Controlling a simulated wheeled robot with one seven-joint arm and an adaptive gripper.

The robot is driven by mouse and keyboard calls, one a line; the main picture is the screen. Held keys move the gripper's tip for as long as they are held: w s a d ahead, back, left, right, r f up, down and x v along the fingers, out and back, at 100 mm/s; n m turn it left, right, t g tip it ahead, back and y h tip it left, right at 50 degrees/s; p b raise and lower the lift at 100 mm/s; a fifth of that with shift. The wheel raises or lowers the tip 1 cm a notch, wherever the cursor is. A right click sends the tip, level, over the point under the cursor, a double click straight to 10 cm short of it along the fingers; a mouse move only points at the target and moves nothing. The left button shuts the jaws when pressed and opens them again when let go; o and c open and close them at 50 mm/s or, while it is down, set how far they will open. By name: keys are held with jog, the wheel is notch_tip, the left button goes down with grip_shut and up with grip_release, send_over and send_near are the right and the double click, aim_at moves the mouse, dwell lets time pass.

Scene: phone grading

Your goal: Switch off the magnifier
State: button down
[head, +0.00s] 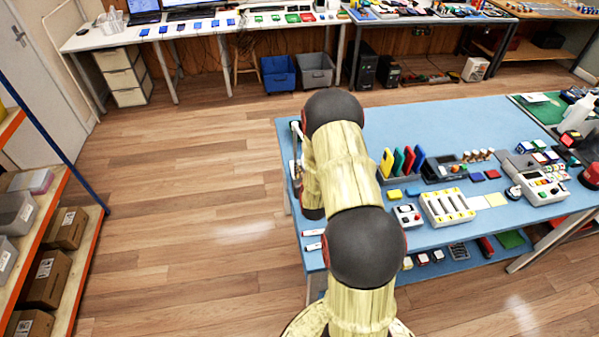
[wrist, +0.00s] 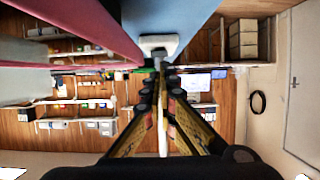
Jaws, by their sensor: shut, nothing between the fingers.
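My gripper (wrist: 161,78) is shut and empty in the wrist view, its dark fingers meeting near the upper middle. Just beyond the fingertips, a small white piece (wrist: 158,42) sits at the end of a blue surface. It may be part of the magnifier, but I cannot tell; no lens or switch is clear. I cannot tell whether the fingertips touch it. In the head view, a thin white upright part (head: 296,130) shows at the left edge of the blue table (head: 400,120), mostly hidden by my arm. My arm also hides the gripper there.
The table holds colored phones in a rack (head: 402,162), a white battery tray (head: 447,206) and a grey device (head: 541,186). A shelf with boxes (head: 45,270) stands at the left. The wooden floor between is clear. A long pink band (wrist: 85,25) crosses the wrist view's upper left.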

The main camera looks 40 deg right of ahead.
jog(key=shift+s+f+b, duration=0.15)
jog(key=shift+f+b, duration=0.4)
jog(key=shift+b, duration=0.2)
jog(key=shift+s+a, duration=0.1)
jog(key=shift+a, duration=0.05)
jog(key=shift+r, duration=0.2)
jog(key=shift+r+p, duration=0.4)
jog(key=shift+r, duration=0.25)
